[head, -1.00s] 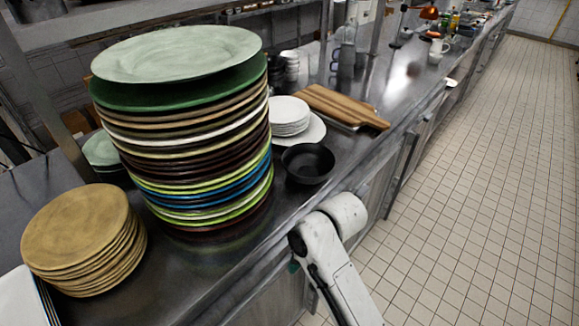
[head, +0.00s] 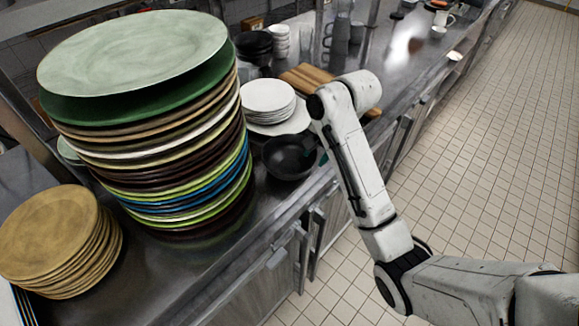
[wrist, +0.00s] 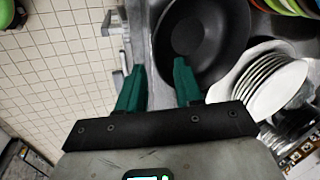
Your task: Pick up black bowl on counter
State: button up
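The black bowl (head: 289,158) stands on the steel counter between the tall plate stack and my arm in the head view. It fills the upper middle of the wrist view (wrist: 217,65) and looks empty. My gripper (wrist: 157,66) is open, with its two green fingers apart and nothing between them but the near rim region of the bowl. In the wrist view the right finger overlaps the bowl and the left finger lies outside its rim. I cannot tell whether either touches it. In the head view my arm hides most of the gripper.
A tall stack of mixed plates (head: 150,140) stands just left of the bowl. White plates (head: 268,100) sit behind it, beside a wooden board (head: 305,78). Tan plates (head: 55,235) are at the left. The counter edge is close to the bowl, with open tiled floor (head: 480,150) to the right.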

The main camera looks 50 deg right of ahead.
jog(key=shift+p+x, duration=0.35)
jog(key=shift+x, duration=2.8)
jog(key=shift+s, duration=0.2)
grip_shut()
